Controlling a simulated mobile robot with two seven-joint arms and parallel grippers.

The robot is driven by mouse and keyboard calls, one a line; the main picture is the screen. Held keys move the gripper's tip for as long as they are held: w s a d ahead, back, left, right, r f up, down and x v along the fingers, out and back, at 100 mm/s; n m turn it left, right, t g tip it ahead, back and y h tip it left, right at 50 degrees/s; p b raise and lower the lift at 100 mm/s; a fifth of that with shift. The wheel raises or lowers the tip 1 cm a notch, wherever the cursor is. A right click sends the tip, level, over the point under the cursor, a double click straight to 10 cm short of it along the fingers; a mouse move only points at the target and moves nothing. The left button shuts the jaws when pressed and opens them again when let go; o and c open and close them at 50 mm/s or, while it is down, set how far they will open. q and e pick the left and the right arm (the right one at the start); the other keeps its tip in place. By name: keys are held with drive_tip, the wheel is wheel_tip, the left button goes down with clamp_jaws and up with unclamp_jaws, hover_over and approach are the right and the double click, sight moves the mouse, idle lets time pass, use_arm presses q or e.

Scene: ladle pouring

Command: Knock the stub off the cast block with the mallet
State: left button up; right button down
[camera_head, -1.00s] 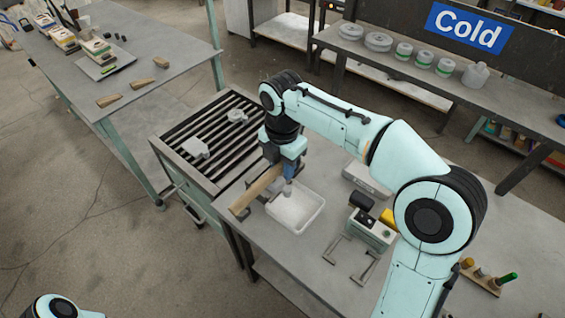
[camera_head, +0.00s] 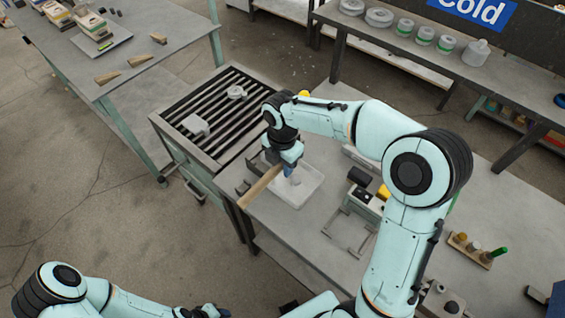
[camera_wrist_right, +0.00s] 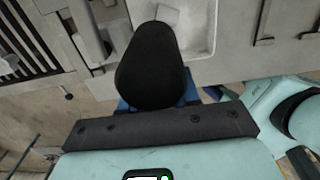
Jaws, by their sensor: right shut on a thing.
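My right gripper (camera_head: 288,170) is shut on the mallet's pale wooden handle (camera_head: 260,188), which sticks out toward the lower left past the table's edge. The mallet's head cannot be made out for certain. A small grey piece (camera_head: 295,181) shows just below the fingers, over the white tray; the wrist view has a grey piece (camera_wrist_right: 168,15) at the tray too. Grey blocks (camera_wrist_right: 88,40) stand left of the tray in the wrist view; I cannot tell whether one is the cast block with its stub. My left gripper (camera_head: 217,312) is at the bottom edge, its opening unclear.
The white tray (camera_head: 314,190) lies on the grey workbench (camera_head: 290,232). A slatted grate (camera_head: 215,115) with two grey castings adjoins it at the left. A metal bracket (camera_head: 347,235) and a small yellow-and-black device (camera_head: 366,190) stand right of the tray. A peg rack (camera_head: 470,250) is farther right.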

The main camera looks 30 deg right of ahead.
drive_tip(key=r, duration=0.2)
drive_tip(key=r+p, duration=0.1)
drive_tip(key=r, duration=0.1)
drive_tip(key=r+p, duration=0.1)
drive_tip(key=r, duration=0.1)
drive_tip(key=shift+w+r, duration=0.2)
drive_tip(key=shift+w, duration=0.1)
drive_tip(key=shift+r, duration=0.7)
use_arm(q)
drive_tip(key=w+r, duration=0.4)
drive_tip(key=shift+w+t, duration=0.25)
drive_tip(key=shift+t, duration=0.05)
use_arm(e)
drive_tip(key=shift+s, duration=0.2)
use_arm(q)
drive_tip(key=shift+w, duration=0.1)
use_arm(e)
drive_tip(key=shift+w, duration=0.1)
